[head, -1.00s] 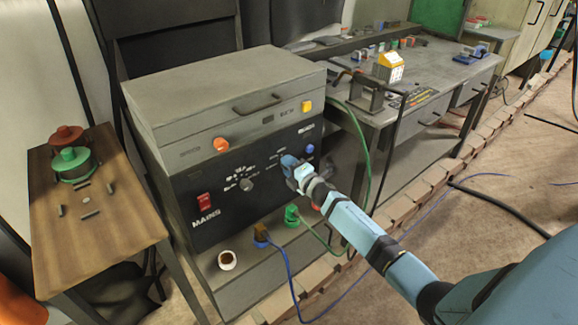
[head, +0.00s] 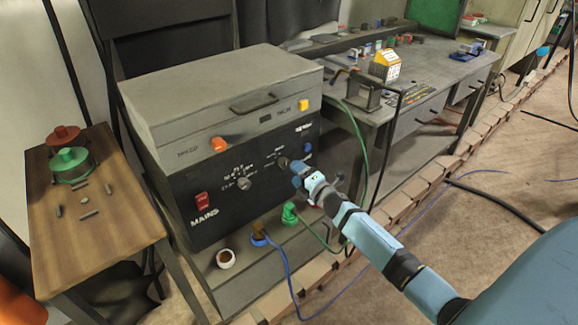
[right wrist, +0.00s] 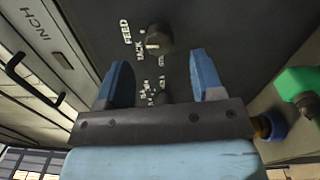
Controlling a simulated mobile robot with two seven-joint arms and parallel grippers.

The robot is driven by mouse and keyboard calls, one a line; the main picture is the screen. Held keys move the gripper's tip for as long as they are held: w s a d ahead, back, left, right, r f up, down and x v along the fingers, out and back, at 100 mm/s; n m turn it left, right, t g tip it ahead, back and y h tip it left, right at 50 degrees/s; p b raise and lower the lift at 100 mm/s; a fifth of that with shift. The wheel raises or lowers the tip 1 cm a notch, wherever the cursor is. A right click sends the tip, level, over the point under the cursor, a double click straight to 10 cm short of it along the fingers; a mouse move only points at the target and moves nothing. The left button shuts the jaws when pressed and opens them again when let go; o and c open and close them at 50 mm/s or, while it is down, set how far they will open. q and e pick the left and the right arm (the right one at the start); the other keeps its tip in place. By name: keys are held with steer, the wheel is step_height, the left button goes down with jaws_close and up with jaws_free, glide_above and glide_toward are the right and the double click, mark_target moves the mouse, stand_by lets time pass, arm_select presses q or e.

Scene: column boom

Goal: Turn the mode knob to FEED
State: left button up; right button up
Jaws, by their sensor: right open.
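The mode knob (head: 282,162) is a small dark round knob on the black front panel of the grey machine. In the right wrist view the knob (right wrist: 159,41) shows beyond the fingertips, with a pale mark on its left side. White FEED (right wrist: 126,32) and TACK (right wrist: 141,56) lettering stands to its left; the exact setting is hard to tell. My right gripper (head: 297,170) is just in front of the panel, right of the knob in the head view. Its blue fingers (right wrist: 160,74) are open and empty, apart from the knob. My left gripper is out of view.
A second knob (head: 243,183) and the red MAINS switch (head: 203,201) are on the panel left of the mode knob. A blue button (head: 308,147) is above right. A wooden side table (head: 95,240) stands left.

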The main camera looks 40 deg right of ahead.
steer(key=s, duration=0.8)
steer(key=shift+d, duration=0.35)
steer(key=shift+s+f, duration=0.15)
